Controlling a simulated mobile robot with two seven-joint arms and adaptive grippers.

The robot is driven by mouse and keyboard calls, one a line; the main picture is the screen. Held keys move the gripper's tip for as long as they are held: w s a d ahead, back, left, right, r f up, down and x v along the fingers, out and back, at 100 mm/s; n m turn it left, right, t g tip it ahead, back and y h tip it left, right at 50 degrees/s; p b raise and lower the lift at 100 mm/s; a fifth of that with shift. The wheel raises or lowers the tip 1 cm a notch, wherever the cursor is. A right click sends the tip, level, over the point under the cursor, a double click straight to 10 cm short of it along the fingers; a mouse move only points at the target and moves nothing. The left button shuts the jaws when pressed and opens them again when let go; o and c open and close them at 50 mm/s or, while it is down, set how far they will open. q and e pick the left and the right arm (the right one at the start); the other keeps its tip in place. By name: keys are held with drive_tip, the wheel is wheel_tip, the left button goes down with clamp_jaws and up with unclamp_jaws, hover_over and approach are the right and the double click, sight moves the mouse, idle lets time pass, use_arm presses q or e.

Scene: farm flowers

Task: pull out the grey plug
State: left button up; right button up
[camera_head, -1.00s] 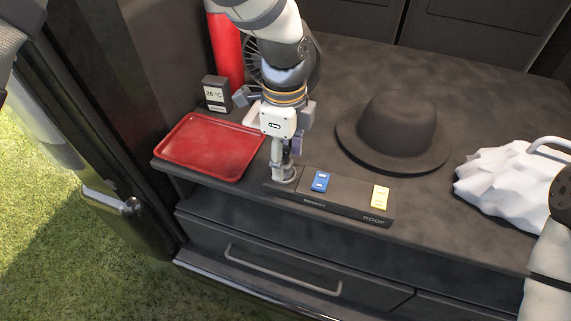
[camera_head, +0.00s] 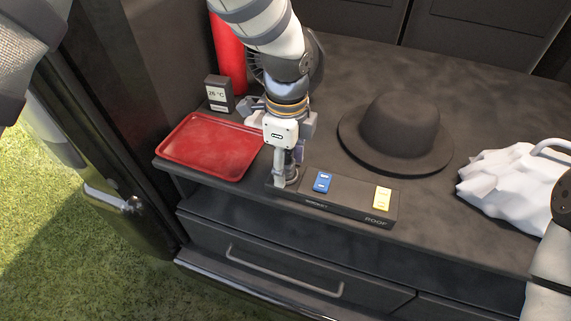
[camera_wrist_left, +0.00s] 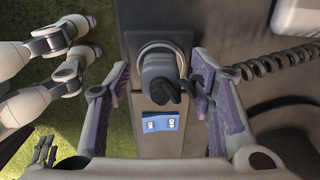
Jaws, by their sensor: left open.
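The grey plug (camera_wrist_left: 158,68) sits in a round socket at the left end of a black switch panel (camera_head: 345,203). A dark cord bends off it. My left gripper (camera_head: 287,178) points down at that end, fingers open. In the left wrist view its two purple-padded fingers (camera_wrist_left: 160,85) stand on either side of the plug, with a visible gap at least on the left. In the head view the gripper mostly hides the plug. Part of my right arm shows at the right edge of the head view; I cannot make out its gripper.
The panel carries a blue switch (camera_head: 323,182) and a yellow switch (camera_head: 382,198). A red tray (camera_head: 212,146) lies left, a black hat (camera_head: 397,135) behind, a white bag (camera_head: 512,188) right. A coiled cable (camera_wrist_left: 272,62) runs beside the gripper. A small display (camera_head: 219,95) stands behind the tray.

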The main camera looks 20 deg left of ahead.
use_arm(q)
drive_tip(key=shift+r, duration=0.1)
use_arm(e)
drive_tip(key=shift+w+r, duration=0.2)
drive_tip(key=shift+r, duration=0.05)
idle(0.4)
use_arm(q)
clamp_jaws()
drive_tip(key=shift+r+p, duration=1.15)
drive_tip(key=shift+r, duration=1.85)
use_arm(e)
drive_tip(key=shift+w+r+t, duration=0.6)
drive_tip(key=shift+w+r, duration=0.65)
drive_tip(key=shift+w, duration=0.05)
